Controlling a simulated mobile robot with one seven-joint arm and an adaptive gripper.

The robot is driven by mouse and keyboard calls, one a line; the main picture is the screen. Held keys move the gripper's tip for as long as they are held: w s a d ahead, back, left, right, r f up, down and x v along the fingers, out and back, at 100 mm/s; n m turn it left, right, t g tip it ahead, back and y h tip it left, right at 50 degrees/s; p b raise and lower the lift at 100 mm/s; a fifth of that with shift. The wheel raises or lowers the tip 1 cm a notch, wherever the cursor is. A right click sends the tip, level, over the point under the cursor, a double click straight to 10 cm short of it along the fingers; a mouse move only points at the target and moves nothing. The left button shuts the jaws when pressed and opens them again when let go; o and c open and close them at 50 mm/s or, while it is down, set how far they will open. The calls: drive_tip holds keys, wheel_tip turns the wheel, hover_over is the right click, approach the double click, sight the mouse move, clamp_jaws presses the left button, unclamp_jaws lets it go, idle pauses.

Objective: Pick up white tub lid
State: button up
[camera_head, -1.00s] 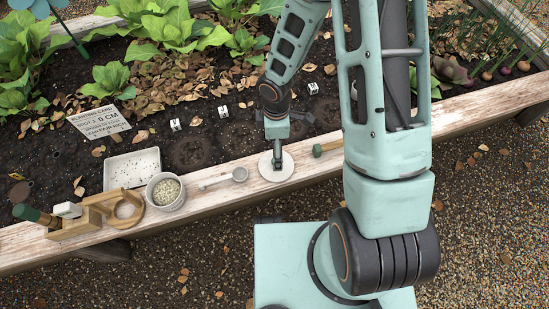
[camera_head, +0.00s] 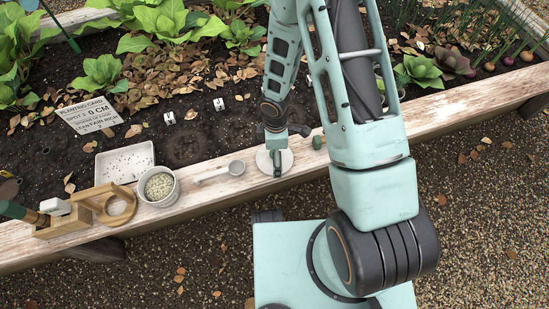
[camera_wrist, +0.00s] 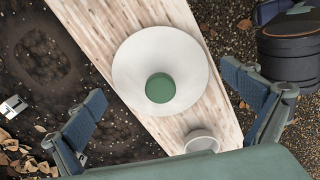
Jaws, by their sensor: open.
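The white tub lid (camera_head: 264,163) is a round white disc lying flat on the wooden edge of the raised bed. In the wrist view the lid (camera_wrist: 130,70) shows whole, with a green round knob (camera_wrist: 160,88) near its middle. My gripper (camera_head: 277,164) is above the lid and hides part of it in the head view. In the wrist view its fingers (camera_wrist: 165,103) are spread wide, to the left and right of the lid, with nothing between them. I cannot tell the exact height of the fingertips above the lid.
A small scoop (camera_head: 236,168) lies on the plank close left of the lid. A bowl of pale seeds (camera_head: 159,194), a white tray (camera_head: 125,154) and a wooden holder (camera_head: 70,222) stand further left. A green-ended object (camera_head: 317,142) is right of the lid. Soil lies behind.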

drive_tip(key=c, duration=2.7)
